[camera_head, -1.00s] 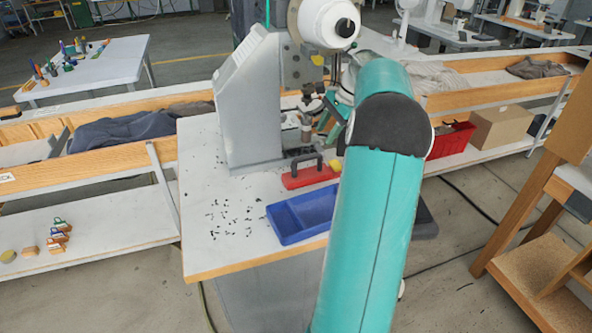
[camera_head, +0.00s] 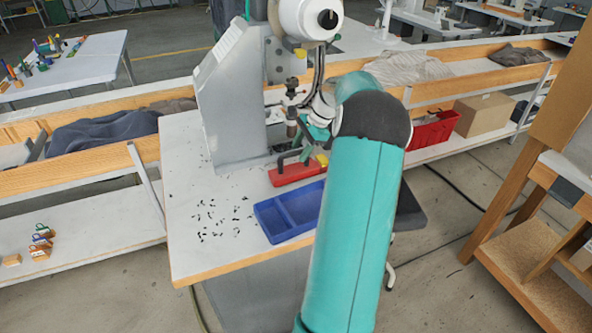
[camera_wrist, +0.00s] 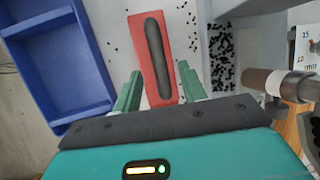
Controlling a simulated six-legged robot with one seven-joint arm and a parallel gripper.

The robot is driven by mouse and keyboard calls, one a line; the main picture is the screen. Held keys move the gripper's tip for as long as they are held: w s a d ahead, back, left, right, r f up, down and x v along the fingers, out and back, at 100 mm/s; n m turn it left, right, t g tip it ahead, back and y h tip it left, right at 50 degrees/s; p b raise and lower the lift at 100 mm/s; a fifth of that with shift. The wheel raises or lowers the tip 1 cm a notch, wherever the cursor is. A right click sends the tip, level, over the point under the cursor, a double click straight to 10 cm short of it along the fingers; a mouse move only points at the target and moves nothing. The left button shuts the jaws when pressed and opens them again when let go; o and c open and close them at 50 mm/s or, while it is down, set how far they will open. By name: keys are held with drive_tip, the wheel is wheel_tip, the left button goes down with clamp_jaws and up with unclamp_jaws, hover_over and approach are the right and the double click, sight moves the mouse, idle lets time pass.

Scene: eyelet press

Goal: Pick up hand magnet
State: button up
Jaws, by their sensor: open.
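The hand magnet is a red block with a black bar handle (camera_head: 290,176). In the head view my gripper (camera_head: 308,152) is just above the right end of the magnet, partly hidden by my arm.
The blue divided tray (camera_head: 285,222) sits in front of the magnet. The grey press (camera_head: 230,100) rises close behind it, and its tooling shows at right in the wrist view. Small black bits (camera_head: 220,215) are scattered on the table. A red bin (camera_head: 432,131) stands at right.

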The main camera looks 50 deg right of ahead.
sight(282, 175)
drive_tip(key=x, duration=0.4)
drive_tip(key=shift+w, duration=0.1)
clamp_jaws()
drive_tip(key=shift+r, duration=0.15)
